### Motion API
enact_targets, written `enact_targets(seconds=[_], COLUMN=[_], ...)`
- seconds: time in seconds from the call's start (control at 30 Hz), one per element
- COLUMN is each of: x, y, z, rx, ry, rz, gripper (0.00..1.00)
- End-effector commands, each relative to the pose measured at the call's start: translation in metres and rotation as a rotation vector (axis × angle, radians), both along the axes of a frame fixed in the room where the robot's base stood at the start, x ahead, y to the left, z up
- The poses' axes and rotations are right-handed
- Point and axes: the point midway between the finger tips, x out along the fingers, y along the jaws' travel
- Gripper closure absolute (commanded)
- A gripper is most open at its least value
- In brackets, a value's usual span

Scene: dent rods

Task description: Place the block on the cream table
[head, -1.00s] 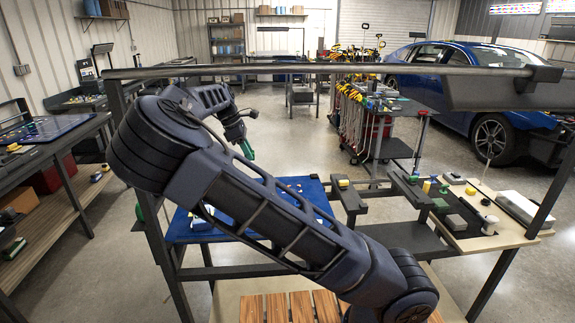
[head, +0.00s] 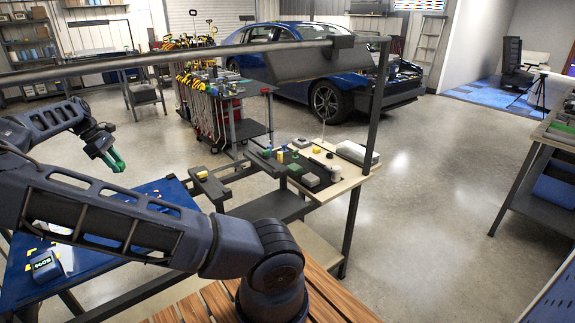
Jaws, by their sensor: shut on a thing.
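My gripper (head: 110,160) hangs at the left in the head view, above the far side of the blue table (head: 172,190). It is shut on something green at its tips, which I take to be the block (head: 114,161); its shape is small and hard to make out. The cream table (head: 350,172) stands to the right of the gripper, well apart from it. It bears several small green, yellow and blue pieces, grey blocks and a white box. My arm hides part of the blue table.
A dark rail frame with a post (head: 352,215) stands at the cream table's right edge, its top bar crossing the view. A dark bracket with a yellow piece (head: 203,174) lies between the tables. A tool cart (head: 225,110) and blue car (head: 300,65) stand behind.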

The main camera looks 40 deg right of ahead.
Motion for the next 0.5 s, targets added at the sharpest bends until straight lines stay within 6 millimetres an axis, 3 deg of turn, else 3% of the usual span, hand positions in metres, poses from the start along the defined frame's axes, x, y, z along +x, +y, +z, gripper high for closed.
enact_targets(seconds=[0.5], x=[0.065], y=[-0.117], z=[-0.060], rx=[0.001], ry=[0.005], rz=[-0.425], gripper=[0.94])
